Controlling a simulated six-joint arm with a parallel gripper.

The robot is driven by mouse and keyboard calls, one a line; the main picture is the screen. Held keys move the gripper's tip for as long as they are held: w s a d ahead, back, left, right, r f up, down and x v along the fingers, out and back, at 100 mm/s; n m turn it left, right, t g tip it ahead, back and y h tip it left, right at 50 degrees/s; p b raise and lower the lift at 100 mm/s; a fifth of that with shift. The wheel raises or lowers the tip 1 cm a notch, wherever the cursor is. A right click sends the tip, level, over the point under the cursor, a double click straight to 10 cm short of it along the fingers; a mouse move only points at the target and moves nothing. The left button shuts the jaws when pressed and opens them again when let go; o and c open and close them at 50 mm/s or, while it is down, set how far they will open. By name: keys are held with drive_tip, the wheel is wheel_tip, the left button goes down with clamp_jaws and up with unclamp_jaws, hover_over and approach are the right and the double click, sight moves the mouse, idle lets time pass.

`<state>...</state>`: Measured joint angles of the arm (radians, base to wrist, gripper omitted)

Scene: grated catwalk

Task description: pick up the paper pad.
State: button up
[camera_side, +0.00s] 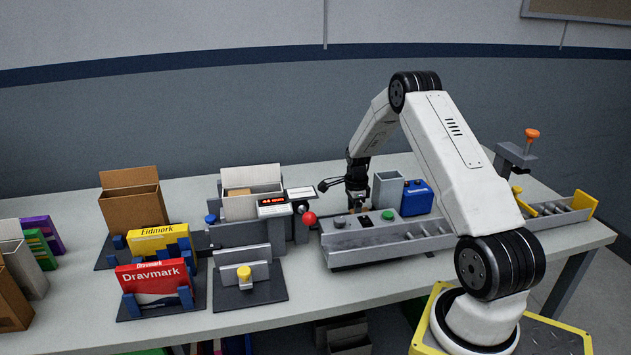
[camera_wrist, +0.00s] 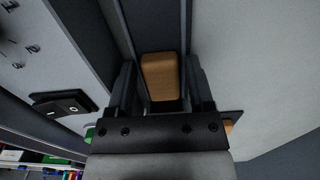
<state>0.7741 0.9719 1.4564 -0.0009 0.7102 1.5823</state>
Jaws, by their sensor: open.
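My gripper (camera_side: 356,198) points down over the conveyor-like grey machine at the middle of the table. It is open. In the wrist view a tan-brown block (camera_wrist: 160,76) with rounded corners lies between the two dark fingers, in a grey channel. Narrow dark gaps show beside the block. I cannot tell for sure whether this block is the paper pad; no other thing is clearly a pad. In the side view the fingers and machine mostly hide it.
A grey machine with buttons (camera_side: 360,238) is under my gripper. A blue box (camera_side: 416,198) and a grey bin (camera_side: 388,190) stand just right. A red ball knob (camera_side: 309,218) is close left. Red (camera_side: 155,279) and yellow (camera_side: 160,240) cartons stand in holders farther left.

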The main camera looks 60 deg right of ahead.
clamp_jaws()
drive_tip(key=shift+r, duration=0.15)
drive_tip(key=shift+r, duration=0.75)
drive_tip(key=s+a+r, duration=0.1)
drive_tip(key=r, duration=0.1)
drive_tip(key=s+a+r, duration=0.1)
drive_tip(key=r, duration=0.2)
drive_tip(key=s+a+r, duration=0.1)
drive_tip(key=s+r, duration=0.1)
drive_tip(key=shift+s+a+r, duration=0.1)
drive_tip(key=shift+r, duration=0.2)
drive_tip(key=shift+s+a+r, duration=0.6)
drive_tip(key=shift+s+a, duration=0.3)
drive_tip(key=shift+s, duration=0.25)
drive_tip(key=shift+s+a+r, duration=0.65)
drive_tip(key=shift+s+a, duration=0.2)
drive_tip(key=shift+s, duration=0.35)
drive_tip(key=shift+s+a+r, duration=0.6)
drive_tip(key=shift+s+a, duration=0.3)
drive_tip(key=shift+s, duration=0.25)
